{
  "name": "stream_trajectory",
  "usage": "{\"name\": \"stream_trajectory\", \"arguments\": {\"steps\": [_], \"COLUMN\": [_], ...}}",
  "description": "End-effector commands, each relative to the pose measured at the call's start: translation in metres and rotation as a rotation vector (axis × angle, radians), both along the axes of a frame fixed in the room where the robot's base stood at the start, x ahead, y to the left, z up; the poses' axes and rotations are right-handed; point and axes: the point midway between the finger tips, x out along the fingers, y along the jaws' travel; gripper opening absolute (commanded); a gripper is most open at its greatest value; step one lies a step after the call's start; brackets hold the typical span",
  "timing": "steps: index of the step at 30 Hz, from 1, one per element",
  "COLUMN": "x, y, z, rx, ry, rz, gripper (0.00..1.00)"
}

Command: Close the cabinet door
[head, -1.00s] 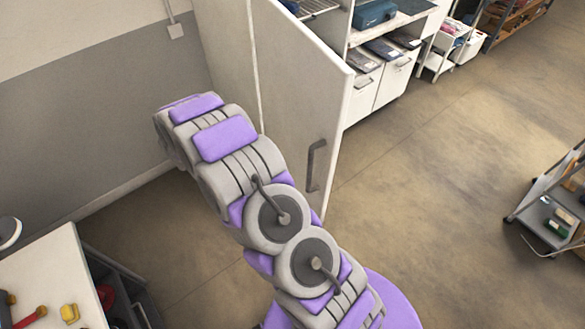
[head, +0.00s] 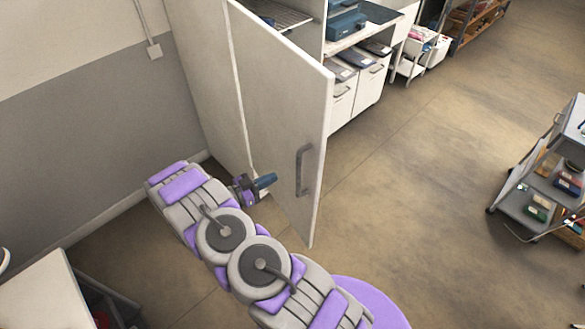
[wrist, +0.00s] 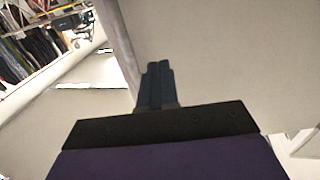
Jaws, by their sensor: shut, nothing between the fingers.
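The cabinet door (head: 280,120) is a tall pale panel standing wide open in the head view, with a grey bar handle (head: 304,170) near its free edge. My gripper (head: 266,181) is low in front of the door's left part, on the wall side, its dark blue fingers pointing right toward the door. In the wrist view the fingers (wrist: 157,84) are together with nothing between them, and a pale panel fills much of the view beyond them. I cannot tell whether the fingertips touch the door. The cabinet's wire shelf (head: 272,14) shows behind the door's top edge.
A grey wall (head: 90,130) stands at the left. A pale table (head: 45,295) is at the lower left. A cart (head: 540,185) with small boxes stands at the right. White bins (head: 368,85) stand beyond the door. The floor (head: 420,190) between door and cart is clear.

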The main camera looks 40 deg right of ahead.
Motion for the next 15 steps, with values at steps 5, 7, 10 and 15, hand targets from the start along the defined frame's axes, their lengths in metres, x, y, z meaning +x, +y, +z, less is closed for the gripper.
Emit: {"name": "stream_trajectory", "arguments": {"steps": [5,7,10,15], "x": [-0.004,-0.006,-0.008,-0.011], "y": [-0.028,-0.04,-0.056,-0.077], "z": [0.0,0.0,0.0,0.0], "rx": [-0.004,-0.004,-0.005,-0.006], "ry": [-0.001,-0.001,0.001,0.002], "rz": [-0.002,-0.002,-0.003,0.0], "gripper": [0.0,0.0,0.0,0.0]}}
